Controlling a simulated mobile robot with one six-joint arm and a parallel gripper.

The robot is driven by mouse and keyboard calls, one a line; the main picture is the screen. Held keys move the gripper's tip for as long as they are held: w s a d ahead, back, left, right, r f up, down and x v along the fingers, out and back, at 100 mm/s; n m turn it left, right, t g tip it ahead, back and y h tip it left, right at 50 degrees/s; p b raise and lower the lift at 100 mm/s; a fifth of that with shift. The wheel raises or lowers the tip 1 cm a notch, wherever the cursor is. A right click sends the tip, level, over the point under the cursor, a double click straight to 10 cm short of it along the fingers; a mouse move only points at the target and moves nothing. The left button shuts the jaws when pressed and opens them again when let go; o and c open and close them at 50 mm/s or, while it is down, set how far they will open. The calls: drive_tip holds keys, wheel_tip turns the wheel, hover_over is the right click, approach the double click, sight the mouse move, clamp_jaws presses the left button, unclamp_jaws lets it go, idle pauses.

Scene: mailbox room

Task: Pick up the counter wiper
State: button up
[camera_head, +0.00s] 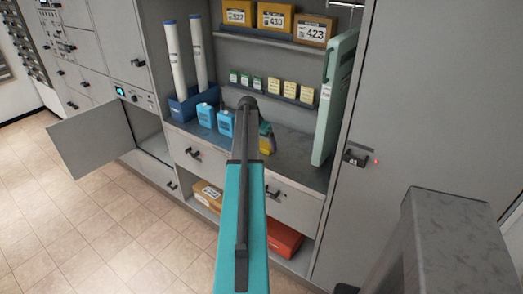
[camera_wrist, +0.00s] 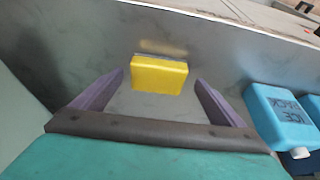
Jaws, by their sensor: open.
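The counter wiper appears to be the yellow block (camera_wrist: 159,77) with a thin grey layer along its far edge. It lies on the grey counter (camera_wrist: 80,50) in the wrist view. In the head view a small yellow part of the wiper (camera_head: 268,147) shows beside my arm, partly hidden. My gripper (camera_wrist: 160,80) is open, with its two purple fingers on either side of the wiper and a gap on each side. The fingertips reach about level with the block and do not appear to touch it. In the head view my arm mostly hides the gripper.
Blue ice packs (camera_head: 206,115) stand to the left on the counter; one ice pack (camera_wrist: 282,115) is close to the right finger in the wrist view. A pale green panel (camera_head: 335,95) stands at the right. Shelves with yellow boxes (camera_head: 275,17) rise behind. A cabinet door (camera_head: 93,138) hangs open.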

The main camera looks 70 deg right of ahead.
drive_tip(key=shift+x, duration=1.05)
drive_tip(key=shift+c, duration=0.2)
drive_tip(key=c, duration=1.1)
